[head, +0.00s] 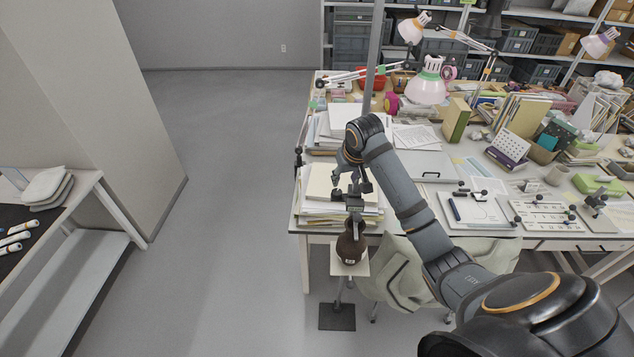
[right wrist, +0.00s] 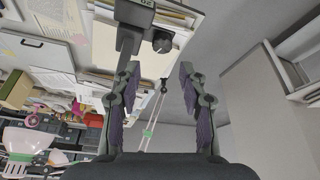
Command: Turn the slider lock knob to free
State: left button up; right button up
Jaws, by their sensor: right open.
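My right gripper (head: 351,190) reaches in from the right, with its fingers pointing toward the slider on the upright stand. In the right wrist view the two fingers (right wrist: 158,72) are apart with nothing between them. The slider lock knob (right wrist: 162,42) is a dark round knob beside the slider's grey bracket (right wrist: 128,38); it lies just beyond the fingertips, between their lines, and looks untouched. In the head view the gripper partly covers the slider (head: 355,204), and the knob's setting cannot be read. My left gripper is in neither view.
A dark brown vessel (head: 350,250) sits below the slider on a small pale platform (head: 349,268). The stand's dark base (head: 337,317) is on the floor. Paper stacks (head: 318,212) lie on the crowded table close behind. A pale chair (head: 400,275) stands right of the vessel. Floor to the left is clear.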

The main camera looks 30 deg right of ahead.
aim_at(337, 191)
jog(key=p+x, duration=0.1)
jog(key=x, duration=0.2)
jog(key=p+x, duration=0.1)
jog(key=x, duration=0.3)
jog(key=w+p+x, duration=0.1)
jog(key=x, duration=0.2)
jog(key=shift+w+f, duration=0.1)
jog(key=shift+f, duration=0.05)
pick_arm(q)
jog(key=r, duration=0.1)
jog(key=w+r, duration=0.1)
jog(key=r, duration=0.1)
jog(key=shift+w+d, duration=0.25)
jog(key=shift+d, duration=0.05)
pick_arm(e)
jog(key=shift+a, duration=0.15)
